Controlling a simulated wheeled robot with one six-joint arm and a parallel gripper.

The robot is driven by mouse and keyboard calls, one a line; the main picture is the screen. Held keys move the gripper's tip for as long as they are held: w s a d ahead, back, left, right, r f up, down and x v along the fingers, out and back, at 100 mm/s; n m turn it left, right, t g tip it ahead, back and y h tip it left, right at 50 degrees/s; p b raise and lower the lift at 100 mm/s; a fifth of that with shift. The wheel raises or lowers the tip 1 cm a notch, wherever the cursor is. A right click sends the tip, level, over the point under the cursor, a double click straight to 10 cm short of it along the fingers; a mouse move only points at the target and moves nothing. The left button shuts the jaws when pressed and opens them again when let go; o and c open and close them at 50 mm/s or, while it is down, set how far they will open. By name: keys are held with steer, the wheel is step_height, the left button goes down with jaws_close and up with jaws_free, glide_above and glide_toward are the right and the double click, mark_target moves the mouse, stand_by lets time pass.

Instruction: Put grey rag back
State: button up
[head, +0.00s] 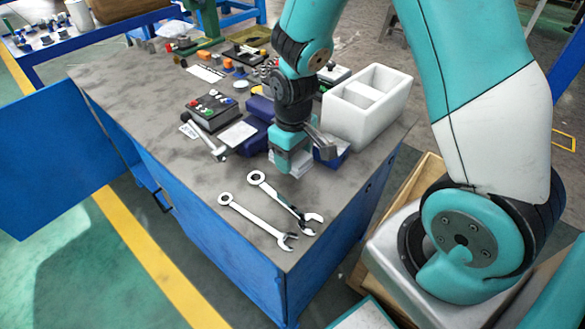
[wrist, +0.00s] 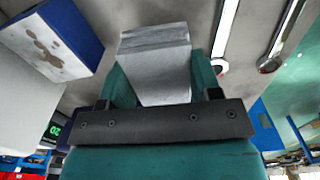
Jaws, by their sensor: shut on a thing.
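My gripper (head: 291,158) points down just above the grey worktop. Its teal fingers (wrist: 155,80) are shut on the grey rag (wrist: 156,62), which looks like a thick, pale grey folded block. In the head view the rag (head: 293,169) shows only partly below and between the fingers. I cannot tell whether it touches the worktop. A blue tray (head: 332,158) stands right of my gripper, partly hidden by the wrist. In the wrist view this tray (wrist: 84,28) carries a pale layer with brown spots.
Two wrenches (head: 258,221) lie in front of my gripper. A white divided box (head: 368,107) stands behind right. A blue holder (head: 254,139), a black button box (head: 211,109) and several small parts crowd the back left. The front left worktop is clear.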

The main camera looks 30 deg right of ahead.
steer(key=shift+f, duration=1.9)
steer(key=shift+f+b, duration=0.1)
steer(key=shift+b, duration=0.2)
steer(key=shift+f, duration=0.15)
steer(key=o, duration=0.9)
step_height(320, 180, up, 13)
steer(key=shift+a+f+p, duration=0.1)
steer(key=shift+f+p, duration=0.05)
steer(key=shift+p, duration=0.8)
steer(key=s+a+r+n+y, duration=0.1)
steer(key=s+a+r, duration=0.3)
steer(key=s, duration=0.1)
steer(key=s+a+r+n+y, duration=0.1)
steer(key=s+a+r, duration=0.3)
steer(key=s+r, duration=0.1)
steer(key=s+a+r+n+y, duration=0.1)
steer(key=s+a+r+y, duration=0.1)
steer(key=s+a+r, duration=0.2)
steer(key=shift+s+a+r+n, duration=0.15)
steer(key=shift+s+n, duration=0.25)
steer(key=shift+s, duration=0.95)
